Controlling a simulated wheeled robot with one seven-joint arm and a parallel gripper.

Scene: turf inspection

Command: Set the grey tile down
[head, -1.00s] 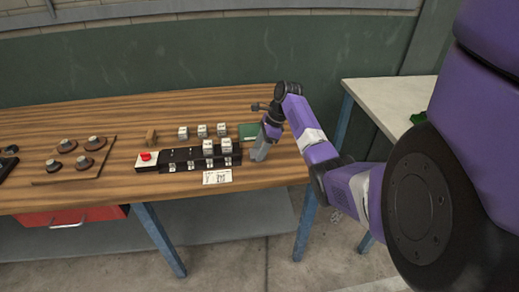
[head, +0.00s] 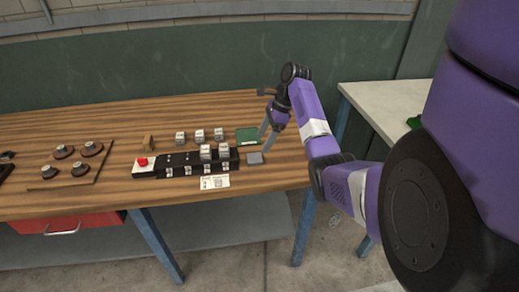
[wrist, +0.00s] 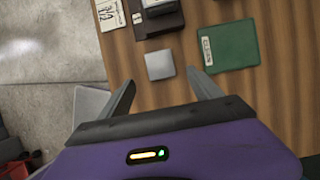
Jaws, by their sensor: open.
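The grey tile (head: 255,158) lies flat on the wooden table, just right of the black slotted block and near the table's right end. In the wrist view the grey tile (wrist: 160,65) is a small light square resting on the wood, ahead of the fingertips. My gripper (head: 267,138) is open and empty, above the table and apart from the tile. In the wrist view my gripper (wrist: 160,80) has its two fingers spread wide, with bare wood between them.
A green plate (head: 247,134) lies behind the tile. The black slotted block (head: 190,167) holds white cubes and has a red button (head: 143,161) at its left. A printed card (head: 214,182) lies in front. A pale table (head: 385,100) stands to the right.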

